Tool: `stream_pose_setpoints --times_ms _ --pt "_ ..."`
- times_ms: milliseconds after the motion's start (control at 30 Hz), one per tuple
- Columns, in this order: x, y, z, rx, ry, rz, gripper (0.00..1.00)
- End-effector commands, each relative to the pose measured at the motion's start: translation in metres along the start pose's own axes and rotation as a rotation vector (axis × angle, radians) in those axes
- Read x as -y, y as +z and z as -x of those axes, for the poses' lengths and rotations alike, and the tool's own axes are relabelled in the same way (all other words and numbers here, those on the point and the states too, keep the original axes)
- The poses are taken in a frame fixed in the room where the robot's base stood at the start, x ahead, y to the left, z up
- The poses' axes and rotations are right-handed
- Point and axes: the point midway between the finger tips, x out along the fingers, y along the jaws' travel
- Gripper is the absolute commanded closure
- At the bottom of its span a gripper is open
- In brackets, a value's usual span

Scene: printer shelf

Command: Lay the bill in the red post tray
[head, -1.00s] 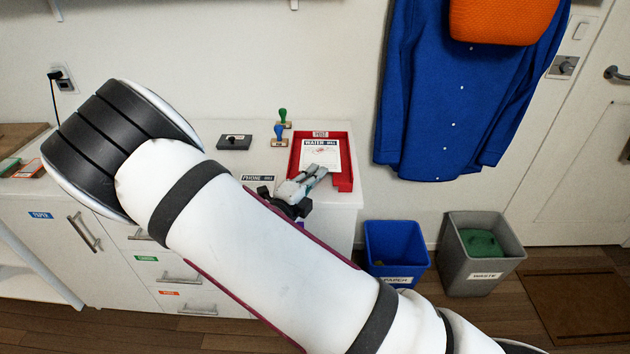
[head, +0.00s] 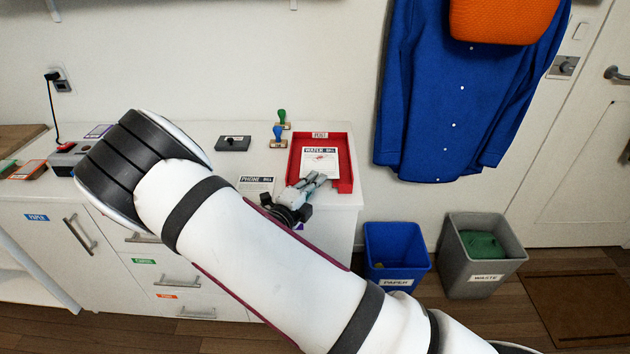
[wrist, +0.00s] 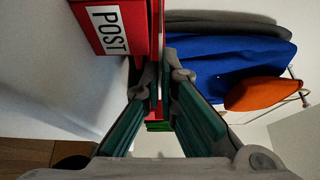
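The white water bill (head: 320,163) lies in the red post tray (head: 346,170) on the white counter, its dark heading facing up. My gripper (head: 320,178) is at the tray's near edge, just below the bill's front edge. In the wrist view the two green-padded fingers (wrist: 166,85) stand apart with a gap between them. I see no paper between them there. The tray's red side with its POST label (wrist: 109,30) is close by the left finger. Whether a fingertip touches the bill or tray I cannot tell.
A phone bill (head: 256,186) lies on the counter left of my gripper, partly behind my arm. A dark stamp pad (head: 233,143) and two stamps, blue (head: 278,134) and green (head: 283,118), stand left of the tray. Blue paper bin (head: 396,250) and grey waste bin (head: 482,255) stand on the floor.

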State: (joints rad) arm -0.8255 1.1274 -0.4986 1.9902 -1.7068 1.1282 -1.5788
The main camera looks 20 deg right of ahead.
Motion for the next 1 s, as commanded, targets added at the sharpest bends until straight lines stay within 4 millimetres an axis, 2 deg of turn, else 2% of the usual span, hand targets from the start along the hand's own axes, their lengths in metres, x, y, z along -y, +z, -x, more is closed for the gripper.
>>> stream_pose_setpoints --times_ms 367,500,867,1000 --pt "-0.0082 0.0001 -0.0001 0.000 0.000 -0.001 1.00" --pt "-0.0081 0.0000 0.0000 0.000 0.000 -0.001 0.75" --pt "-0.0109 -0.0003 0.0005 0.000 0.006 0.002 0.75" --pt "-0.0060 -0.0006 0.0008 0.000 0.007 0.002 0.75"
